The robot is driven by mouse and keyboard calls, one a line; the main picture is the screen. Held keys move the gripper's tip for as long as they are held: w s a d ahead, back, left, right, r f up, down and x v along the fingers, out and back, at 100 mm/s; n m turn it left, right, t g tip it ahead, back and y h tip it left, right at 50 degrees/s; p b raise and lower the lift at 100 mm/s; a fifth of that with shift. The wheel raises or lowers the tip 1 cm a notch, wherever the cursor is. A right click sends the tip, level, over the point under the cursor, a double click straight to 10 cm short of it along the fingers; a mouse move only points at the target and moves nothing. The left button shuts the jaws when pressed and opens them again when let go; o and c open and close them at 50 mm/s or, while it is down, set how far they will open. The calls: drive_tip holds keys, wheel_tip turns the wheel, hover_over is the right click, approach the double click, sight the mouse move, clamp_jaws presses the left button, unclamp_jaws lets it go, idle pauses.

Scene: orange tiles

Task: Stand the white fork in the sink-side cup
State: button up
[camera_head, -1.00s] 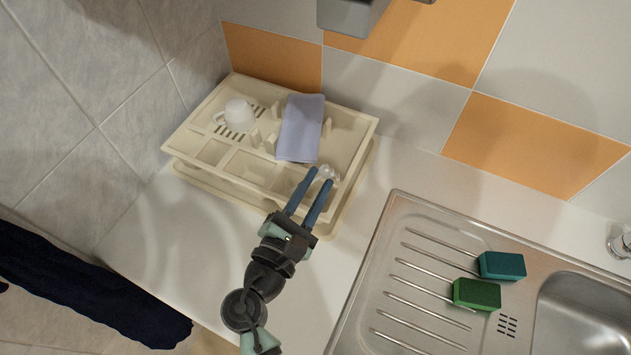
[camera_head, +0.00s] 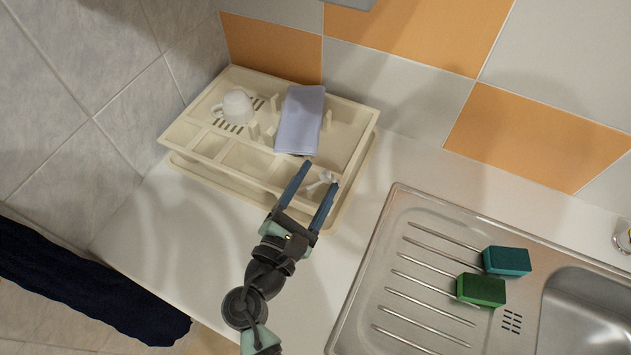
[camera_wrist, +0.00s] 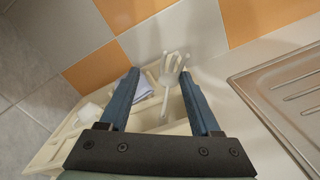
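The white fork (camera_head: 324,180) is at the right front end of the cream dish rack (camera_head: 197,145), on the sink side. In the wrist view the fork (camera_wrist: 171,72) has its tines up and its handle running down into the rack's cup section, slightly tilted. The section's walls are partly hidden by my gripper, so I cannot tell how deep the handle sits. My gripper (camera_head: 320,175) is open, with one finger on each side of the fork. In the wrist view a gap shows between the fork and both fingers.
A white mug (camera_head: 236,107) lies in the rack's left part. A lavender cloth (camera_head: 300,118) hangs over its middle, close to my gripper. The metal sink (camera_head: 395,270) with a teal sponge (camera_head: 507,261) and a green sponge (camera_head: 481,290) is to the right. Bare counter lies between.

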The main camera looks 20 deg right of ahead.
drive_tip(key=shift+s+a, duration=0.1)
drive_tip(key=b+v, duration=0.2)
drive_tip(key=v, duration=1)
drive_tip(key=shift+s+a, duration=0.25)
idle(0.5)
